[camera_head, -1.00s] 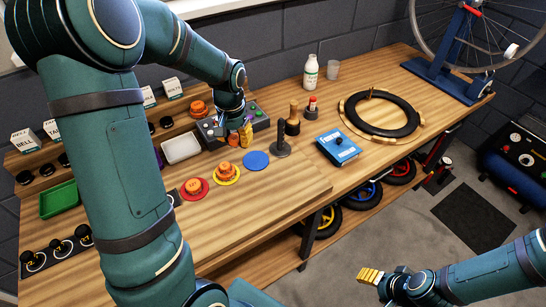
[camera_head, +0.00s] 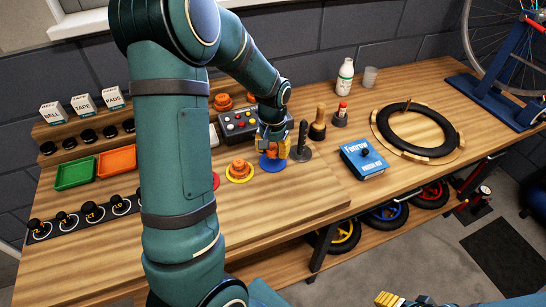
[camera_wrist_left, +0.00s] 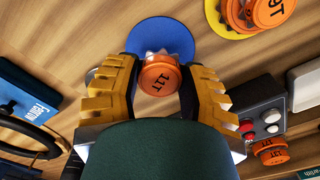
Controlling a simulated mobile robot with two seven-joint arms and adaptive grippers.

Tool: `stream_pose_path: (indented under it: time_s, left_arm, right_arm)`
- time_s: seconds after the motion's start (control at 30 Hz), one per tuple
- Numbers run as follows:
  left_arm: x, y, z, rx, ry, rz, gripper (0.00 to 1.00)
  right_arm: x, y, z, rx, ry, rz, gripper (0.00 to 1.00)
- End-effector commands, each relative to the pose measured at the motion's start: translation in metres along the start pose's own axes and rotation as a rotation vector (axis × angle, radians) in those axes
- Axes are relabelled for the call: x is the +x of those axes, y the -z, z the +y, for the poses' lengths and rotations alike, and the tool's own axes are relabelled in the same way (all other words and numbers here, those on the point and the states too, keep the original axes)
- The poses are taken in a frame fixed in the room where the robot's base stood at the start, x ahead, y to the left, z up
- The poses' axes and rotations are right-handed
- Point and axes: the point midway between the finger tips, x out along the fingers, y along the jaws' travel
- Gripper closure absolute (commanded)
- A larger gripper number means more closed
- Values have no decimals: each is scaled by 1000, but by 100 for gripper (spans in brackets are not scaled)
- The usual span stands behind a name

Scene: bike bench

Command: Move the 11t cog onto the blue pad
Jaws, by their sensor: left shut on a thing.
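The 11t cog, an orange piece marked 11T (camera_wrist_left: 160,77) with silver teeth, sits between the gold fingers of my left gripper (camera_wrist_left: 160,92) in the left wrist view. The gripper is shut on it. The blue pad (camera_wrist_left: 160,36) lies just beyond the cog, partly covered by it. In the head view my left gripper (camera_head: 272,144) points down over the blue pad (camera_head: 270,166), whose near edge shows. I cannot tell whether the cog touches the pad. My right gripper (camera_head: 386,299) only partly shows at the bottom edge.
The yellow pad (camera_head: 240,180) left of the blue pad bears an orange cog (camera_head: 239,167). A grey button box (camera_head: 238,126) stands behind. A dark upright post (camera_head: 301,143) is close on the right, with a blue box (camera_head: 363,159) beyond. Bare wood lies in front.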

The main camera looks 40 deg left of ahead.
Motion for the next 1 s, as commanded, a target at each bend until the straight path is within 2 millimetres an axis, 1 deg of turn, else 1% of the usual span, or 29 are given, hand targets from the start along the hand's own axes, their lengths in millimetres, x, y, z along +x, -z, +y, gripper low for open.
stream_pose_path:
  time_s: [0.03,0.1,0.2,0.47,0.6,0.63,0.67,0.7,1.0]
  left_arm:
    - [8,-1,0,0,0,-4,90]
    - [19,-1,0,0,1,-4,90]
    - [30,-1,0,0,0,-3,90]
    - [30,0,0,0,0,0,90]
    - [34,0,0,0,0,-1,90]
    - [33,0,0,0,0,-1,44]
    - [33,0,0,0,0,-1,33]
    - [33,0,0,0,0,-1,28]
    - [32,0,0,0,0,-1,28]
  right_arm:
    - [2,-1,1,0,0,-1,40]
    - [4,-2,2,-1,0,-3,40]
    - [6,-2,2,-1,1,-5,40]
    - [6,-3,2,-1,1,-6,40]
    - [8,-4,3,-2,1,-7,40]
    - [8,-3,3,-2,1,-7,40]
    - [7,-3,3,-2,1,-7,40]
    - [7,-3,3,-2,1,-7,40]
    - [7,-3,2,-2,1,-7,40]
